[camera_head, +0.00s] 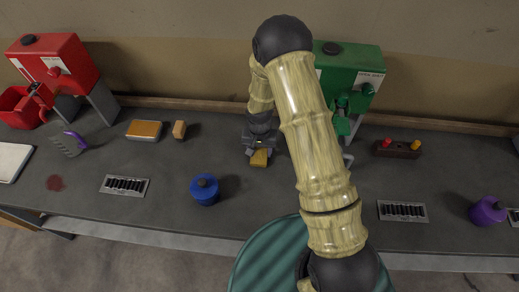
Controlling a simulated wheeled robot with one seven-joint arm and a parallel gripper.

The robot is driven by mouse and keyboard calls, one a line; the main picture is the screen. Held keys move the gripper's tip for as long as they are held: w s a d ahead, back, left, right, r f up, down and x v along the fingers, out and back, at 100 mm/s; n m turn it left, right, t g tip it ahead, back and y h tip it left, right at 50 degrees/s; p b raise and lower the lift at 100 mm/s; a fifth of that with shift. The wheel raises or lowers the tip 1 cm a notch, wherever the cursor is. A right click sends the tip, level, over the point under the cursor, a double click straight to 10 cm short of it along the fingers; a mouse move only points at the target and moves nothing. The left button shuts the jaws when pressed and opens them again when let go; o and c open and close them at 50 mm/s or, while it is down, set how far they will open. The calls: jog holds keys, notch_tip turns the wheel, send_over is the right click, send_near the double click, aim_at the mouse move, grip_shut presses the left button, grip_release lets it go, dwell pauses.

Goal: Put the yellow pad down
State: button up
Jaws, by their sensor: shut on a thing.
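My gripper (260,146) points down over the dark bench, in front of the green machine and left of my arm's upper links. It is shut on the yellow pad (260,158), a small yellow block showing below the jaws. Part of the pad is hidden by the gripper. I cannot tell whether the pad touches the bench top.
The bench (300,215) holds a blue jar (205,190), a tan block (179,129), an orange-yellow slab with a pale edge (144,130), a purple-handled scraper (70,144) and a purple jar (487,211). A red machine (58,65) and the green machine (350,75) stand behind.

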aim_at(260, 152)
jog(key=shift+f, duration=0.15)
jog(key=o, duration=1)
jog(key=shift+a, duration=0.1)
jog(key=shift+w+r, duration=0.1)
jog(key=shift+r, duration=0.55)
notch_tip(260, 152, up, 11)
jog(key=b, duration=0.2)
jog(key=shift+b, duration=0.4)
jog(key=shift+r, duration=0.1)
